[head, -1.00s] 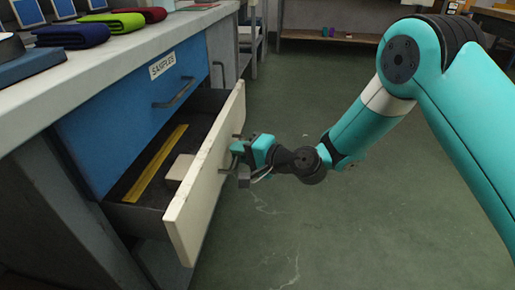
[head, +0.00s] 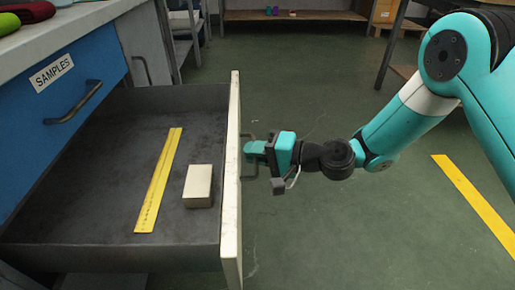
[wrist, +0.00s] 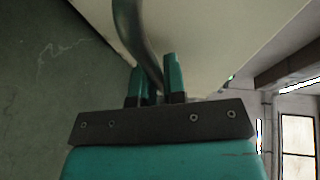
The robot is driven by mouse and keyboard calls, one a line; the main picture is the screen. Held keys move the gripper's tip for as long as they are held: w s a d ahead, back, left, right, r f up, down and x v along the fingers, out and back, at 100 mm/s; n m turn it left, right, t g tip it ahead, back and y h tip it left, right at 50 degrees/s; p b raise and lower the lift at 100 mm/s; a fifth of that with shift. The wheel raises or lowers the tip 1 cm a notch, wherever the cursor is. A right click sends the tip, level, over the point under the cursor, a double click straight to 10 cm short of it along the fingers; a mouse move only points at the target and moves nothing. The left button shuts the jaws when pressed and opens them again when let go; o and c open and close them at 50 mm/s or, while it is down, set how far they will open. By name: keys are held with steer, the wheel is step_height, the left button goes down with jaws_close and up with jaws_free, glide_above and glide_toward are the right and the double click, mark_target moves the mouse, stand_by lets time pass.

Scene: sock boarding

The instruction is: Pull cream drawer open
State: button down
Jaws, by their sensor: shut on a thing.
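The cream drawer (head: 231,200) stands far out of the bench in the head view, and its dark inside is in plain sight. My gripper (head: 255,152) is at the outer side of the drawer front, shut on its dark bar handle. In the wrist view the handle (wrist: 136,35) runs between the two teal fingers (wrist: 158,82), and the cream front (wrist: 200,30) fills the upper right. In the head view the gripper hides part of the handle.
A yellow ruler (head: 159,180) and a pale block (head: 198,185) lie in the drawer. The blue drawer (head: 60,125) labelled SAMPLES is shut above it. Green floor (head: 330,240) is open to the right, with a yellow floor stripe (head: 475,200). Shelving stands at the back.

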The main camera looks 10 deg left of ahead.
steer(key=shift+s+d, duration=0.1)
stand_by(0.3)
steer(key=c, duration=1.5)
jaws_free()
steer(key=shift+d, duration=0.1)
steer(key=p+v, duration=0.4)
steer(key=v, duration=1.3)
steer(key=shift+d+p, duration=0.15)
steer(key=shift+p, duration=0.2)
